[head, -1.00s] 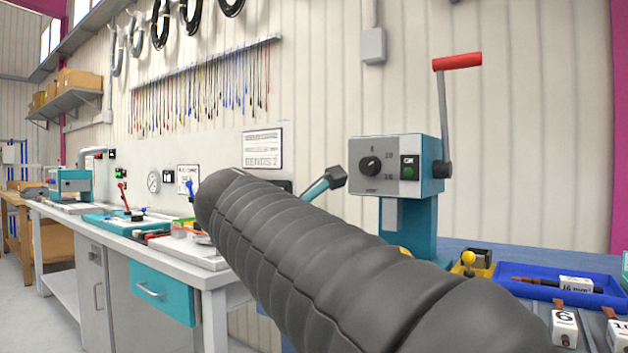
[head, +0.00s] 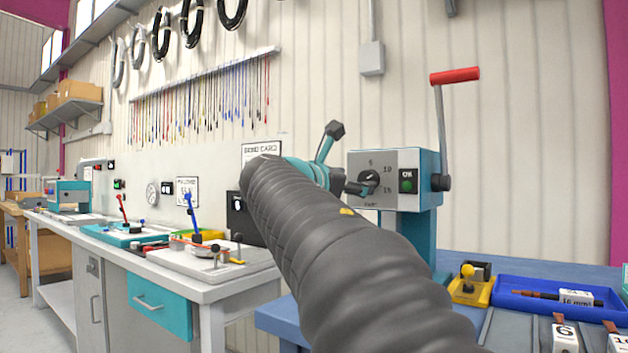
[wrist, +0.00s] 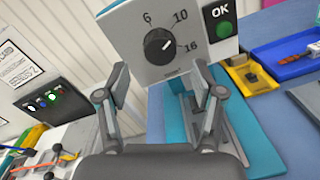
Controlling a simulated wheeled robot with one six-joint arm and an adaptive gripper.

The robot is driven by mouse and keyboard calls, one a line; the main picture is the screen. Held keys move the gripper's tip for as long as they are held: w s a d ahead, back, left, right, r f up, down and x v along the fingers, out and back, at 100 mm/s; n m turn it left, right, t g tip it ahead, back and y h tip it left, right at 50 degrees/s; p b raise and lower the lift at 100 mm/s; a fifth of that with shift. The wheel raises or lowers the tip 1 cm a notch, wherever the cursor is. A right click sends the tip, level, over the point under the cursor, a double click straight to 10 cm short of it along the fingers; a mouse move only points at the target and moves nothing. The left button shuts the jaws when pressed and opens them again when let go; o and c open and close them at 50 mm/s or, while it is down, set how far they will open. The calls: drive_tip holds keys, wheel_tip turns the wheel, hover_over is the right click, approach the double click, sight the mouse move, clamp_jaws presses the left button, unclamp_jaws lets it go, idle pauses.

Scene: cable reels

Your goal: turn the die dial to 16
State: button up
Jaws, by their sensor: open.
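The die dial (wrist: 158,46) is a black round knob on the grey front panel of a teal press, with 6, 10 and 16 printed around it. Its pale mark points right, roughly between 10 and 16; the exact setting is hard to tell. The dial also shows in the head view (head: 370,178), partly behind a fingertip. My gripper (wrist: 160,75) is open and empty, its fingers spread either side below the dial, apart from it in the wrist view. In the head view my gripper (head: 347,160) is in front of the panel's left side; contact cannot be told.
A green OK light (wrist: 224,29) sits right of the dial. A red-handled lever (head: 455,76) rises at the press's right side. A blue tray (head: 520,296) and a yellow holder (head: 472,285) stand on the bench. A workbench (head: 215,285) with tools is left.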

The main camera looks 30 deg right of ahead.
sight(368, 180)
drive_tip(key=shift+x, duration=2.6)
drive_tip(key=c, duration=1.1)
